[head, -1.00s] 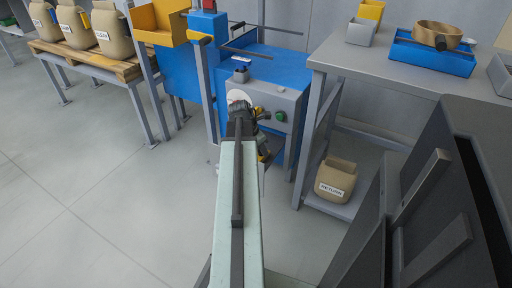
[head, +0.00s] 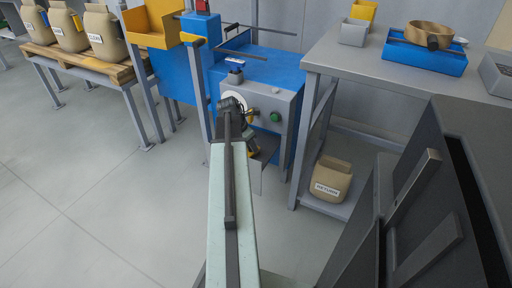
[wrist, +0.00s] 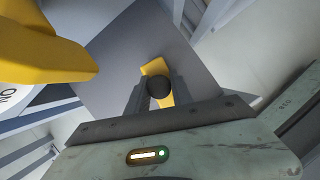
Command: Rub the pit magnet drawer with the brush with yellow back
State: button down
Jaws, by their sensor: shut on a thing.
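My gripper (wrist: 158,90) is shut on the brush with yellow back (wrist: 156,68), whose yellow part and dark round knob show between the fingers in the wrist view. Its bristles are hidden. A flat grey surface lies behind the brush in that view; I cannot tell whether they touch. In the head view my gripper (head: 248,136) is low at the front of the blue and grey machine (head: 262,90), with a bit of yellow by it. A grey plate (head: 264,162) sticks out low on the machine, likely the pit magnet drawer, partly hidden by my arm.
A yellow handle (wrist: 40,45) on a white disc is close at left in the wrist view. A grey table (head: 400,72) with a blue tray (head: 428,56) stands right, a sack (head: 332,176) on its lower shelf. Sacks on a pallet (head: 110,66) stand left. Floor at left is clear.

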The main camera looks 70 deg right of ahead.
jog(key=shift+w+d+f, duration=0.1)
jog(key=shift+w+d, duration=0.05)
jog(key=shift+w, duration=0.8)
jog(key=shift+w+d+f, duration=0.1)
jog(key=shift+w+d, duration=0.05)
jog(key=shift+w, duration=0.75)
jog(key=shift+w+d+r, duration=0.1)
jog(key=shift+w+d, duration=0.05)
jog(key=shift+w, duration=0.9)
jog(key=shift+w+d+r, duration=0.1)
jog(key=shift+w+d, duration=0.05)
jog(key=shift+w, duration=0.85)
notch_tip(320, 180, up, 6)
jog(key=p, duration=0.6)
notch_tip(320, 180, up, 3)
jog(key=p, duration=0.3)
